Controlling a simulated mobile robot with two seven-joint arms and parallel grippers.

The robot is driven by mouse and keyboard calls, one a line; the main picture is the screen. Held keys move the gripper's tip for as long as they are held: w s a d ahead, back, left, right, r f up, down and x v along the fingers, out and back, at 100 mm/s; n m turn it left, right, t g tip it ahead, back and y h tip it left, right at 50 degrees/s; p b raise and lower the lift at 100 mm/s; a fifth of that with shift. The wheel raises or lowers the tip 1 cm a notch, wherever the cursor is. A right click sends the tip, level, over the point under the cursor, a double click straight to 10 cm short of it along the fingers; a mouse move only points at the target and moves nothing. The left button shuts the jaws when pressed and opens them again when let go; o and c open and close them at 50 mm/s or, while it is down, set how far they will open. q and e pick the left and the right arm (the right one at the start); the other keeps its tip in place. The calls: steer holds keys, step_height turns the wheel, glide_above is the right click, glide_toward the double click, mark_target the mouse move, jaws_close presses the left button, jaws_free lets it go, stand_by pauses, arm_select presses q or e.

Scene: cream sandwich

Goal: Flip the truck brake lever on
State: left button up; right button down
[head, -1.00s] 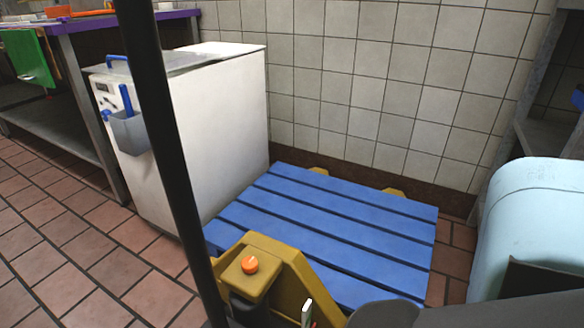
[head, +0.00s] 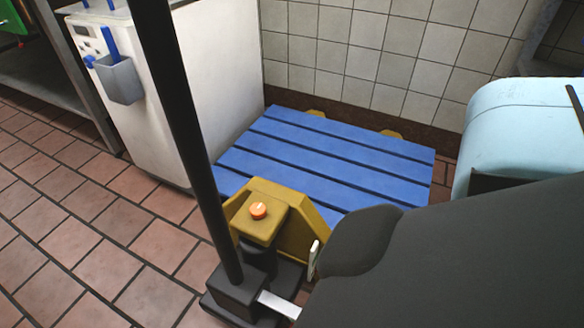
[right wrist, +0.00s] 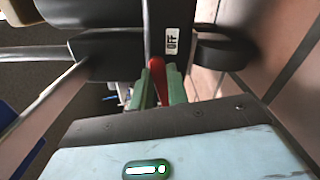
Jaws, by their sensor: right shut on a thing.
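The yellow pallet truck (head: 300,225) stands low in the middle of the head view, with an orange knob on top and a black upright pole (head: 180,110). The red brake lever (right wrist: 157,66) shows in the right wrist view, below a white label reading OFF (right wrist: 172,41) on a dark housing. My right gripper (right wrist: 160,88) has its green fingers shut on the red lever, one on each side. The lever is hidden in the head view, where my dark right arm covers the lower right. My left gripper is in neither view.
A blue slatted pallet (head: 330,155) lies beyond the truck, against the tiled wall. A white machine (head: 205,90) with a grey holder stands at its left. Open red-brown floor tiles (head: 80,230) lie to the left of the truck.

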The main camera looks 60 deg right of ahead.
arm_select(q)
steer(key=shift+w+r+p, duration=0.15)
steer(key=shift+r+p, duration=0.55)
steer(key=shift+p, duration=0.1)
arm_select(e)
steer(key=shift+s+a+r+n, duration=0.1)
steer(key=shift+a+r+n, duration=0.45)
steer(key=shift+n, duration=1)
steer(key=shift+a+r+n, duration=0.4)
steer(key=shift+r+n, duration=0.3)
steer(key=shift+n, duration=0.9)
steer(key=shift+s+a+r+n, duration=0.1)
steer(key=shift+a+r+n, duration=0.45)
steer(key=shift+n, duration=1)
steer(key=c, duration=1.4)
jaws_free()
steer(key=shift+w, duration=0.1)
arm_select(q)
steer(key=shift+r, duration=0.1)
arm_select(e)
steer(key=shift+o, duration=0.2)
arm_select(q)
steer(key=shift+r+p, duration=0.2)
steer(key=shift+p, duration=0.1)
arm_select(e)
steer(key=s, duration=0.8)
steer(key=shift+d, duration=0.35)
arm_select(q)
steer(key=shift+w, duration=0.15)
